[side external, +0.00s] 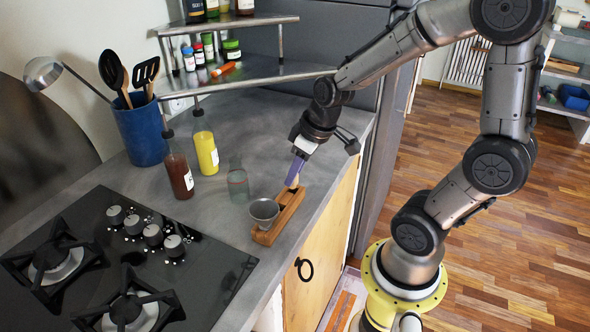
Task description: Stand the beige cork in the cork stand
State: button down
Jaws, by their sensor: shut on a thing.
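The cork stand (289,215) is a reddish-brown wooden block lying lengthwise near the counter's right edge, with dark openings along its top. My gripper (295,178) points down over the far part of the stand, its purple fingers close together. It is shut on the beige cork (294,187), of which only a small pale end shows below the fingers. The cork's lower end is at or just above the stand; I cannot tell whether it is inside an opening. The fingers hide the rest of the cork.
A grey metal cup (264,210) is at the stand's near left side, overlapping it in view. A clear glass (238,186), yellow bottle (205,150) and dark red bottle (179,175) stand left. A blue utensil holder (141,132) and black stove (120,265) are farther left.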

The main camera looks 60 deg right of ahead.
jog(key=shift+f, duration=1.05)
jog(key=c, duration=0.6)
grip_release()
jog(key=shift+r, duration=0.1)
jog(key=v, duration=1.3)
jog(key=shift+s+r, duration=0.2)
jog(key=shift+r, duration=0.15)
jog(key=s+a+t, duration=0.1)
jog(key=s+a, duration=0.5)
jog(key=shift+s+f+t, duration=0.3)
jog(key=shift+s+f, duration=0.05)
jog(key=shift+s, duration=0.05)
